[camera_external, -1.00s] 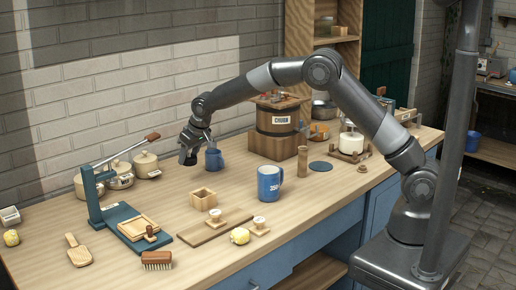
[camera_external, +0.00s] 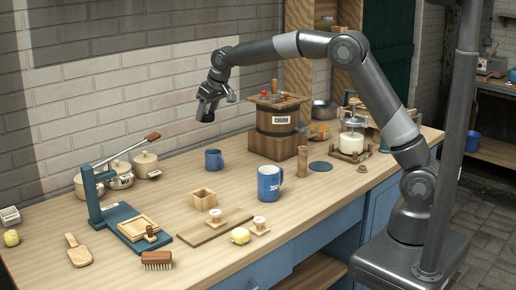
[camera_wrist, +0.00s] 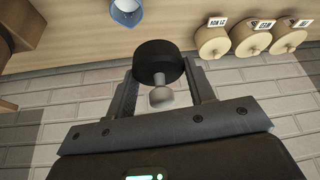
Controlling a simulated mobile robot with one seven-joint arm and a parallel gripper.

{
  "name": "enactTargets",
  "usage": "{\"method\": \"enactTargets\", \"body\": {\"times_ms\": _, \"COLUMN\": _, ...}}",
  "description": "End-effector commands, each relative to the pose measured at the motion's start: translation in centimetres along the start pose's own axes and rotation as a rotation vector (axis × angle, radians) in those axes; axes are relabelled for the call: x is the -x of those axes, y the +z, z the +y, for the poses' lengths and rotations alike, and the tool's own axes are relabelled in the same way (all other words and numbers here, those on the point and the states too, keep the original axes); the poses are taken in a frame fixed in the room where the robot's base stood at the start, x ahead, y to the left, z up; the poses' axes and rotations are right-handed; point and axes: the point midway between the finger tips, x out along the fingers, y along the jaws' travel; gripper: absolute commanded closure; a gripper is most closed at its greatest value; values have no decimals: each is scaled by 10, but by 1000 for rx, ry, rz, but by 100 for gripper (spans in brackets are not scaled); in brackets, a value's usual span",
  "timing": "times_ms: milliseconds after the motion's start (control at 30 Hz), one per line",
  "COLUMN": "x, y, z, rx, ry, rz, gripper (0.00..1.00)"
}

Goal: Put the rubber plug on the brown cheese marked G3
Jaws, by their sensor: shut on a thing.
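My gripper (camera_external: 205,114) is raised above the back of the bench, left of the churn and above the small blue cup. In the wrist view my gripper (camera_wrist: 160,88) is shut on the rubber plug, a black round disc (camera_wrist: 158,60) with a pale grey knob (camera_wrist: 161,98) between the fingers. The plug is hard to make out in the external view. I cannot pick out a brown cheese marked G3; no such mark is readable in either view.
The small blue cup (camera_external: 214,160), a larger blue mug (camera_external: 269,184), and a wooden box (camera_external: 203,199) stand mid-bench. The wooden churn (camera_external: 277,130) is to the right. Labelled lidded pots (camera_external: 146,164) stand at the left back by the brick wall (camera_external: 90,90).

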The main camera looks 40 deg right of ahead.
Motion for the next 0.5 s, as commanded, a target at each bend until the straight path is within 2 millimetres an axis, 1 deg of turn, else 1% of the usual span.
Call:
{"method": "enactTargets", "body": {"times_ms": 33, "x": 26, "y": -13, "z": 0, "rx": -1, "ry": -1, "rz": 10, "gripper": 74}}
{"method": "enactTargets", "body": {"times_ms": 67, "x": 36, "y": -18, "z": 0, "rx": -1, "ry": -1, "rz": 8, "gripper": 74}}
{"method": "enactTargets", "body": {"times_ms": 100, "x": 51, "y": -24, "z": 0, "rx": -1, "ry": 0, "rz": 7, "gripper": 74}}
{"method": "enactTargets", "body": {"times_ms": 200, "x": 76, "y": -35, "z": 1, "rx": -1, "ry": 1, "rz": 4, "gripper": 74}}
{"method": "enactTargets", "body": {"times_ms": 300, "x": 94, "y": -43, "z": 1, "rx": -1, "ry": 1, "rz": 3, "gripper": 74}}
{"method": "enactTargets", "body": {"times_ms": 500, "x": 119, "y": -54, "z": 1, "rx": -1, "ry": 1, "rz": 3, "gripper": 74}}
